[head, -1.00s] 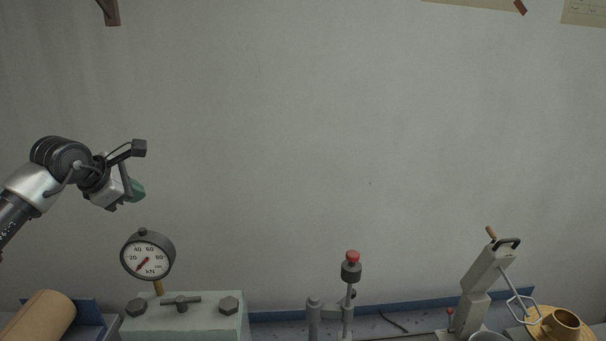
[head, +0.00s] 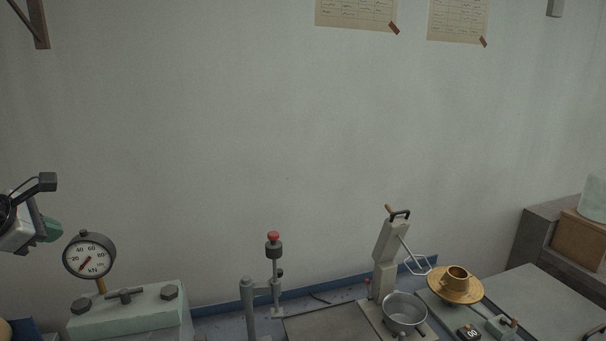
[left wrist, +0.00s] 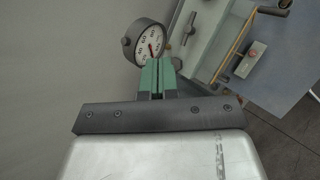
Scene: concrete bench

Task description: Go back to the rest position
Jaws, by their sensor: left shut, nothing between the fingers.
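My left gripper (head: 50,229) is at the far left of the head view, raised in front of the wall, a little above and left of the round pressure gauge (head: 89,254). In the left wrist view its green fingers (left wrist: 157,80) are together with nothing between them, and the gauge (left wrist: 146,42) shows just beyond the fingertips. My right gripper is in neither view.
Below the gauge stands a pale green machine block (head: 130,312). Along the bench are a red-topped post (head: 274,255), a grey lever device (head: 388,258), a metal bowl (head: 405,311) and a brass cup on a dish (head: 456,284). A wooden box (head: 578,240) is at right.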

